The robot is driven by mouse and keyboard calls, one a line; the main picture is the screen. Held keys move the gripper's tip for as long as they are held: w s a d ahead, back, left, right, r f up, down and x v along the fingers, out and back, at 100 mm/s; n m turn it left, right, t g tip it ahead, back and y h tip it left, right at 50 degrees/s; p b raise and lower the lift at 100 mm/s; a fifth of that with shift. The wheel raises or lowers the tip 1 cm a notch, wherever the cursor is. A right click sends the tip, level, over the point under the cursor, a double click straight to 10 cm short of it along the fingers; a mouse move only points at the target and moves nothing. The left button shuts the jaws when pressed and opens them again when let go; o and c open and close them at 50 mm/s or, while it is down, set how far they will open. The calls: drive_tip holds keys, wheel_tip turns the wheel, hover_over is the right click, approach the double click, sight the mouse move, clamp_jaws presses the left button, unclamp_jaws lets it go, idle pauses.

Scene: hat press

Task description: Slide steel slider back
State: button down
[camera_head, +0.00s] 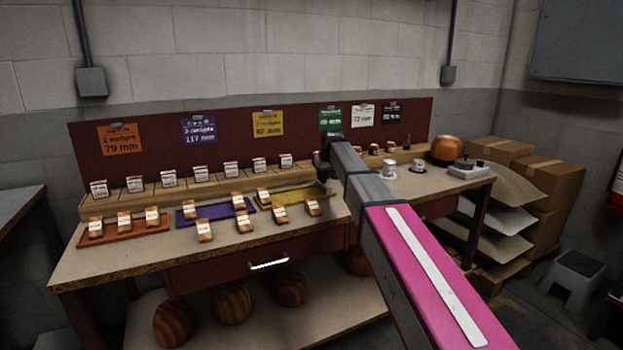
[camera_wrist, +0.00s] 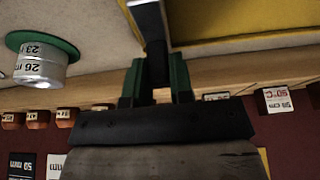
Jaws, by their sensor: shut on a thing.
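My gripper (camera_wrist: 158,82) has two green fingertips in the wrist view, closed on a dark upright bar. The bar meets a pale metal bar, the steel slider (camera_wrist: 148,18), at the top edge of that view. Much of the slider is cut off by the frame. In the head view my gripper (camera_head: 324,162) is at the back of the bench, right of the yellow tray (camera_head: 287,197). My arm hides the slider there.
A labelled steel cylinder (camera_wrist: 40,65) on a green disc stands left of my gripper in the wrist view. A wooden ledge (camera_head: 205,184) with several labelled blocks runs along the back.

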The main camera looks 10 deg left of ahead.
drive_tip(key=shift+w+d, duration=0.25)
drive_tip(key=shift+d, duration=0.2)
drive_tip(key=c, duration=1)
unclamp_jaws()
drive_tip(key=shift+w+d, duration=0.1)
drive_tip(key=shift+d, duration=0.05)
drive_tip(key=shift+r, duration=0.1)
drive_tip(key=shift+s+r, duration=0.25)
drive_tip(key=shift+r, duration=0.1)
drive_tip(key=v, duration=0.9)
drive_tip(key=shift+r, duration=0.4)
drive_tip(key=shift+s+d, duration=0.1)
